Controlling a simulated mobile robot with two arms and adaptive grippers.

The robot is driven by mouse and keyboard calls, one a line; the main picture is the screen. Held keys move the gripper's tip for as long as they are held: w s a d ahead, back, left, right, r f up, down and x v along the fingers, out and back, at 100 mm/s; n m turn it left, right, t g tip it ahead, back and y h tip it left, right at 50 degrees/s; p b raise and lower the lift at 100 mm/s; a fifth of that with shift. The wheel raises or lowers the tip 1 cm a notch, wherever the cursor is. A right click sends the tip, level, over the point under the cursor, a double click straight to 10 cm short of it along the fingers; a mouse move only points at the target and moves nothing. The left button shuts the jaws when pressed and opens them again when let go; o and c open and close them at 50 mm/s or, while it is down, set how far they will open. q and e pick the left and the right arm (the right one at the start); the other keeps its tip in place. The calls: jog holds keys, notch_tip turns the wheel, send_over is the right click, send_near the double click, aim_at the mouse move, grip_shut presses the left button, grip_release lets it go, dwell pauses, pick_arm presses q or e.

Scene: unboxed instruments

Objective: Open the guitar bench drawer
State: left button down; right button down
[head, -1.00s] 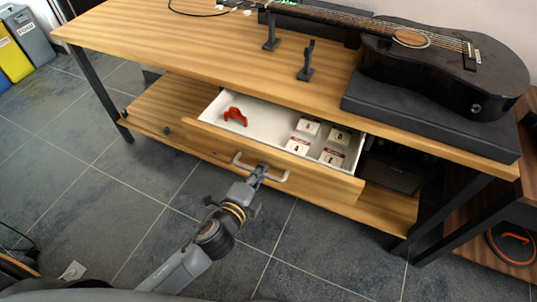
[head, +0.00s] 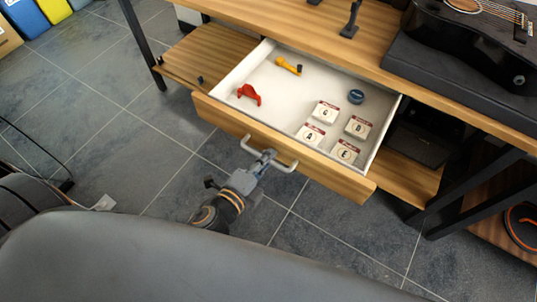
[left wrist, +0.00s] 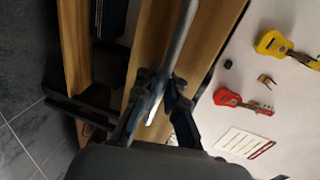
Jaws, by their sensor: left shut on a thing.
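The bench drawer (head: 281,150) has a wooden front and a white interior, and it stands pulled well out in the head view. Its pale bar handle (head: 288,168) is on the front; the metal bar also shows in the left wrist view (left wrist: 180,38). My left gripper (head: 262,157) is shut on the handle, with its dark fingers around the bar in the left wrist view (left wrist: 163,92). The drawer holds a red item (head: 249,94), a yellow item (head: 288,66), a round blue tin (head: 356,97) and several lettered packets (head: 325,112). My right gripper is not in view.
The wooden bench top (head: 290,24) lies above the drawer, with a black guitar (head: 480,30) at the right. A lower shelf (head: 215,57) runs behind the drawer. Tiled floor (head: 110,125) is clear at the left. Black bench legs (head: 470,190) stand at right.

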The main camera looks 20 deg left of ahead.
pick_arm(q)
jog(key=shift+r, duration=0.1)
jog(key=c, duration=1.7)
grip_release()
jog(key=shift+c, duration=0.2)
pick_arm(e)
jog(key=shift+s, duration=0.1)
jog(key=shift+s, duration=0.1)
pick_arm(q)
jog(key=shift+v, duration=3.75)
